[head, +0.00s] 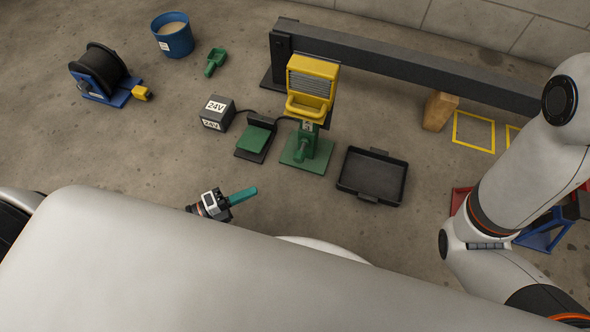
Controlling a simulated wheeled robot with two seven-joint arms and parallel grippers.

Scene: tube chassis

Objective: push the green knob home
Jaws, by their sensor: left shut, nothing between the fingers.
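A green stand with a flat base plate (318,160) stands on the floor near the middle, just in front of a yellow caged unit (311,85). A green knob (301,152) sticks out from the stand toward me; how far out it sits is too small to tell. My left gripper (255,190) has teal fingers, shut together with nothing between them. It points right, below and left of the green stand, apart from it. My right arm shows at the right edge, but its gripper is out of view.
A black tray (372,197) lies right of the stand. A green pedal (256,139) and a 24V box (216,113) lie left. A dark beam (400,66) runs behind, with a wooden block (439,111) before it. A blue bucket (173,36) stands far left.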

